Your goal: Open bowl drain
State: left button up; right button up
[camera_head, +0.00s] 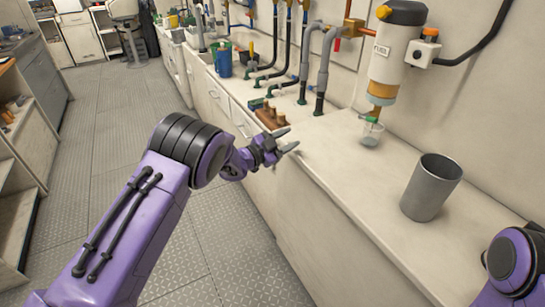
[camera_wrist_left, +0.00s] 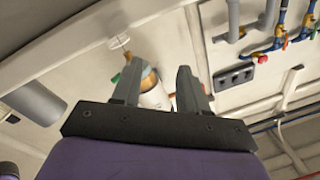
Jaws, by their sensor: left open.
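The white filter unit (camera_head: 389,55) hangs on the wall at upper right, with an amber bowl (camera_head: 381,93) at its bottom. A small green drain piece (camera_head: 371,120) sits under the bowl, just above a clear cup (camera_head: 370,136) on the counter. My left gripper (camera_head: 290,140) is open and empty over the counter's front edge, left of the cup and apart from it. In the left wrist view the filter unit (camera_wrist_left: 153,94) shows between the open fingers (camera_wrist_left: 158,75), beyond them. The clear cup (camera_wrist_left: 119,42) also shows there. My right gripper is out of view.
A grey tumbler (camera_head: 431,188) stands on the counter right of the clear cup. A brown block with knobs (camera_head: 271,117) and several wall pipes (camera_head: 325,65) are left of the filter. The counter (camera_head: 345,175) between gripper and tumbler is clear.

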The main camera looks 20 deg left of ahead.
pick_arm(q)
jog(key=s+a+f+n+y, duration=0.3)
jog(key=f+n, duration=0.2)
jog(key=f, duration=0.1)
jog(key=shift+s+f+y+p, duration=0.15)
jog(key=shift+s+y+p, duration=0.05)
jog(key=shift+y+p, duration=0.2)
jog(key=shift+a+t, duration=0.15)
jog(key=shift+t, duration=0.15)
